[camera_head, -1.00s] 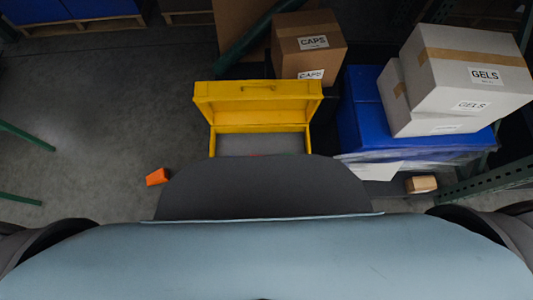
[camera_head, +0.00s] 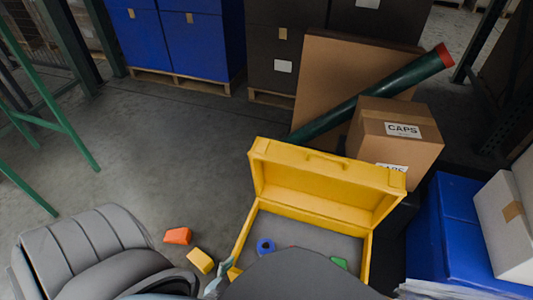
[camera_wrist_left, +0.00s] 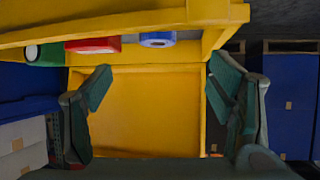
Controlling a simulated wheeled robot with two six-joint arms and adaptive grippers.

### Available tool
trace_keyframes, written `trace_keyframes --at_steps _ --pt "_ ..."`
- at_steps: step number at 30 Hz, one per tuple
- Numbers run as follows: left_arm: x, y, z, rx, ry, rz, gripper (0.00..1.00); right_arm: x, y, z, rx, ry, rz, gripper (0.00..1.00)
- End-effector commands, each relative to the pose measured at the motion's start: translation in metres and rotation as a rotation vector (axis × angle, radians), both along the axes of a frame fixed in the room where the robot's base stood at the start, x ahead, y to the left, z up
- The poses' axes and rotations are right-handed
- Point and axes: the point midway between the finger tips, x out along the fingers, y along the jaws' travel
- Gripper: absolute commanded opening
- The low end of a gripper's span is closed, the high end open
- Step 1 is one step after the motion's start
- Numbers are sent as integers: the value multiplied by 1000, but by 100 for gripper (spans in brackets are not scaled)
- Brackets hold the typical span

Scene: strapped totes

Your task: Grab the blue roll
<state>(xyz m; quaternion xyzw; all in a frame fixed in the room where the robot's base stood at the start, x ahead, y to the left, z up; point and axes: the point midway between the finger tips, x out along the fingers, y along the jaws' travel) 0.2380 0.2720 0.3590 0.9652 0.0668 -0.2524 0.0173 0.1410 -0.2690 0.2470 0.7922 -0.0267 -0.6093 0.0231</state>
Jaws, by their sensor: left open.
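The blue roll (camera_head: 265,246) is a short ring with a dark hole, lying on the grey floor of the open yellow case (camera_head: 242,238), near its left side. In the left wrist view the blue roll (camera_wrist_left: 157,40) shows near the top, beyond and between the finger tips. My left gripper (camera_head: 215,286) shows only in part at the case's front left corner. In the left wrist view it (camera_wrist_left: 157,82) is open and empty, apart from the roll. A red block (camera_wrist_left: 93,45) and a green piece (camera_wrist_left: 42,53) lie beside the roll. My right gripper is not in view.
An orange block (camera_head: 177,236) and a yellow block (camera_head: 200,261) lie on the floor left of the case. A blue tote (camera_head: 455,225) stands right.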

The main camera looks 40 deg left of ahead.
Motion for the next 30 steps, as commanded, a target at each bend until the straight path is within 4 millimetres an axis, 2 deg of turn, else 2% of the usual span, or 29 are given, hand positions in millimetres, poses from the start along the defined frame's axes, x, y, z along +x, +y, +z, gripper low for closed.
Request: trace_keyframes --at_steps 6,10,20,30 --pt "45 6 -22 2 -18 3 76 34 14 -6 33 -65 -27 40" --pt "66 9 -33 2 -15 1 76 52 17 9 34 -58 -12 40" --pt "86 11 -42 2 -14 1 76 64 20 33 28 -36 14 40" --pt "120 13 -63 1 -13 1 76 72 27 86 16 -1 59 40"
